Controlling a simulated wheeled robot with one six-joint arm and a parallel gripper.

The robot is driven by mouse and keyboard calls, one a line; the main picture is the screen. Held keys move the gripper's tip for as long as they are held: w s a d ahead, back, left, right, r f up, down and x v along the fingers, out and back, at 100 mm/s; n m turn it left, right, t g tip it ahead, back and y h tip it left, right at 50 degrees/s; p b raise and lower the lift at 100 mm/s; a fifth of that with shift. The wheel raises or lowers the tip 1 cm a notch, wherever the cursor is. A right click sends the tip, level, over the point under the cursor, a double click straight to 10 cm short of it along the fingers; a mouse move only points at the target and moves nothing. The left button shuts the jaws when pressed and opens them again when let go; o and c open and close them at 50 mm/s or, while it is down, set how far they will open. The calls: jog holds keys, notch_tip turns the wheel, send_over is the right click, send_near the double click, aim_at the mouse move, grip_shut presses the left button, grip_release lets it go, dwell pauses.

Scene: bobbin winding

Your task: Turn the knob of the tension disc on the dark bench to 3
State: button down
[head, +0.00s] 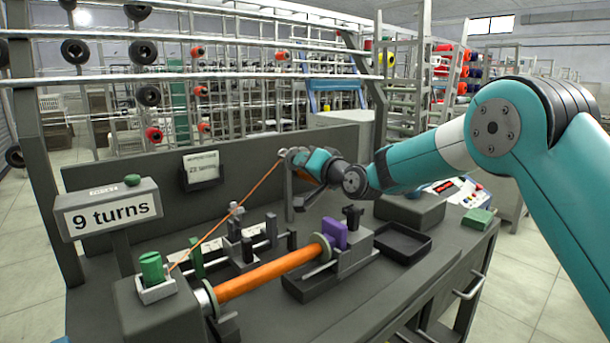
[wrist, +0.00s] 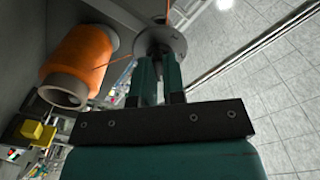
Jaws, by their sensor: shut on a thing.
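The tension disc (wrist: 172,24) is a grey round plate at the top of the wrist view, with its knob in the middle. My gripper (wrist: 158,54) is shut on the knob, and its fingers hide most of it. In the head view my gripper (head: 300,160) is at the post at the back of the dark bench (head: 385,290). It covers most of the disc there. No pointer or number on the disc can be read in either view.
An orange thread (head: 235,212) runs from the disc down to the winder at front left. An orange spool (wrist: 85,55) stands close beside my gripper. An orange bobbin (head: 265,275), a "9 turns" sign (head: 110,212) and an empty black tray (head: 425,250) are on the bench.

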jog(key=shift+f+n+b, duration=0.1)
jog(key=shift+n+b, duration=0.8)
jog(key=shift+n, duration=0.3)
jog(key=c, duration=1.2)
grip_release()
notch_tip(320, 180, up, 20)
jog(key=p, duration=0.3)
